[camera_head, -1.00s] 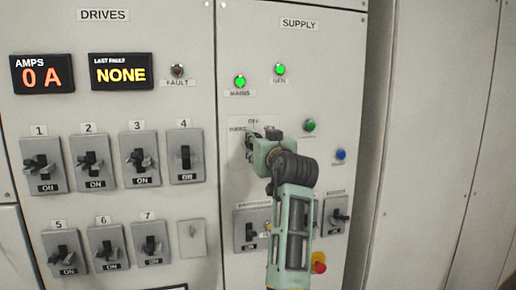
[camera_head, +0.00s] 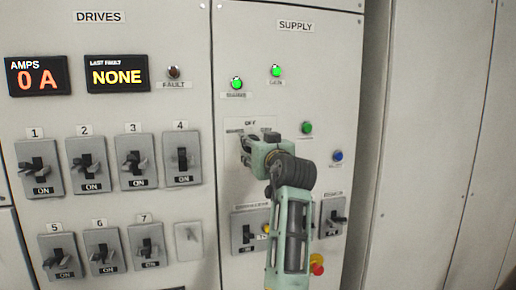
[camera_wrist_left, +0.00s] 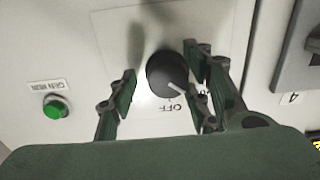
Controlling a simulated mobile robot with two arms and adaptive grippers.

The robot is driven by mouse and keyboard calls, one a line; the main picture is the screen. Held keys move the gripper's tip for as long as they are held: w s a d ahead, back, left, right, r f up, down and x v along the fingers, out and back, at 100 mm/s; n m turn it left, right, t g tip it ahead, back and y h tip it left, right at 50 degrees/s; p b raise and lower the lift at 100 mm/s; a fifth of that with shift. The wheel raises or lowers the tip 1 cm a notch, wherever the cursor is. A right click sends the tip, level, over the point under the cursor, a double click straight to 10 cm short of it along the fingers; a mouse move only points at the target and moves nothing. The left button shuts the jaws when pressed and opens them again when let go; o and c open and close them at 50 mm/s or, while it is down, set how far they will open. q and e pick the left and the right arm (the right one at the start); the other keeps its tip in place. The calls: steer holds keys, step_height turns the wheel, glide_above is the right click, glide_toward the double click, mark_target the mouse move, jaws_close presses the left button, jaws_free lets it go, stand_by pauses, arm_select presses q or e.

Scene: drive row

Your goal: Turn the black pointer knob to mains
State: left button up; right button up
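The black pointer knob (camera_wrist_left: 167,73) is on a white plate on the supply panel. In the left wrist view its white pointer line points to the lower right, between the upside-down OFF label (camera_wrist_left: 172,108) and another label partly hidden by a finger. My left gripper (camera_wrist_left: 163,82) is open around the knob, with a finger on each side. The left finger stands apart from the knob; the right one is close to its edge, and I cannot tell if it touches. In the head view my left gripper (camera_head: 248,150) hides most of the knob. My right gripper is not in view.
Lit green lamps (camera_head: 237,83) and (camera_head: 276,71) are above the knob. A green button (camera_head: 307,128) and blue button (camera_head: 337,156) are at its right. A switch (camera_head: 244,232) and a red knob (camera_head: 317,268) are below. Numbered drive switches (camera_head: 131,161) fill the left panel.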

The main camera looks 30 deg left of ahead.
arm_select(q)
steer(key=v, duration=0.7)
steer(key=shift+d, duration=0.2)
steer(key=shift+s, duration=0.1)
